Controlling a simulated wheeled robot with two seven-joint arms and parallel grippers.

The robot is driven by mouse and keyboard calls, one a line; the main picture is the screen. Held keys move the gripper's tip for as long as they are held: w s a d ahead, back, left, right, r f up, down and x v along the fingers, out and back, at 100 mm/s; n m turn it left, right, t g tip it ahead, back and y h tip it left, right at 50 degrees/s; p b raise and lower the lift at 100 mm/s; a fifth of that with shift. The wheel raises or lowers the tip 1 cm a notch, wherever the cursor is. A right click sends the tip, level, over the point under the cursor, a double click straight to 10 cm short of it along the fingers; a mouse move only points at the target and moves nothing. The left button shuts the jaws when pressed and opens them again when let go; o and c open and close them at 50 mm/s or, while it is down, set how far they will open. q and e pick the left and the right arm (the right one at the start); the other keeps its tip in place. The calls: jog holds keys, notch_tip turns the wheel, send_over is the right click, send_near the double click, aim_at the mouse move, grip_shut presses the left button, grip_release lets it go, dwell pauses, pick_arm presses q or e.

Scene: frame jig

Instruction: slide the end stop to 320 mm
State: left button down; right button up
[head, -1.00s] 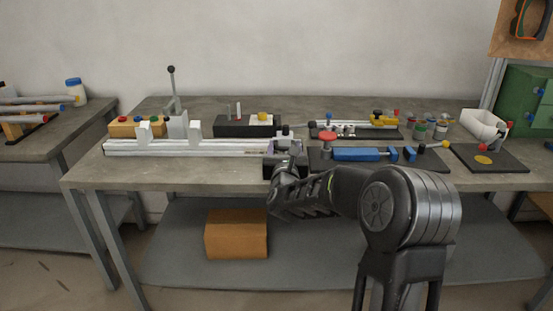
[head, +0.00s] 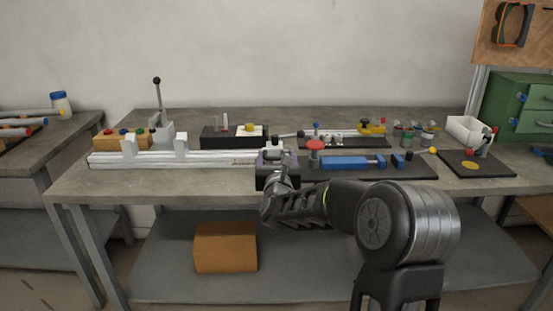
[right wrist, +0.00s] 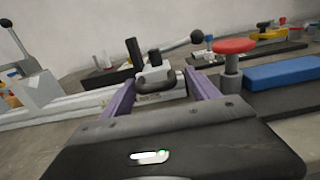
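The white rail (head: 205,160) lies along the front of the workbench, with upright white blocks on its left part. The end stop (head: 273,152), a small grey block, is at the rail's right end. In the right wrist view the end stop (right wrist: 152,73) shows with a dark handle, between and just beyond two purple fingers. My right gripper (head: 274,172) is in front of it, and its fingers (right wrist: 160,84) stand apart on either side. I cannot tell whether they touch it. The rail's scale is too small to read. My left gripper is out of view.
A red knob on a post (head: 315,146) and a blue block (head: 343,163) stand close to the right of my gripper. A black block (head: 222,138) sits behind the rail. A lever (head: 158,100) rises at the left. The bench's front left strip is clear.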

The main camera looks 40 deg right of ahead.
jog(key=v, duration=0.7)
jog(key=shift+s+a, duration=0.2)
jog(key=shift+s, duration=0.05)
dwell(0.3)
